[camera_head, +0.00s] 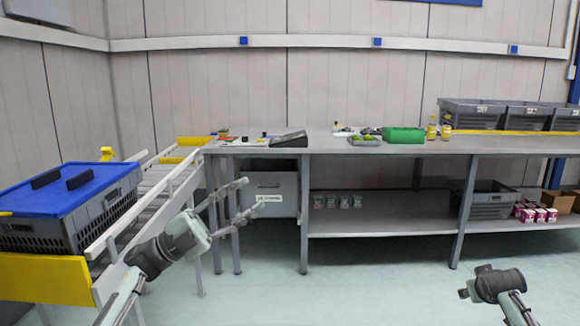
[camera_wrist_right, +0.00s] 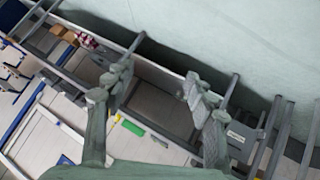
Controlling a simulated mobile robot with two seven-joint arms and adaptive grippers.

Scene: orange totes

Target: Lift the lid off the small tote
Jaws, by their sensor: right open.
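A grey tote (camera_head: 75,232) with a blue lid (camera_head: 70,188) stands at the far left of the head view. In the head view, only part of my right arm shows at the lower right.
The tote rests on a roller conveyor (camera_head: 155,190) with a yellow end plate (camera_head: 45,280). A long workbench (camera_head: 330,146) carries a green box (camera_head: 403,134) and grey crates (camera_head: 470,112). Another grey crate (camera_head: 485,199) is on its lower shelf. The floor in front is clear.

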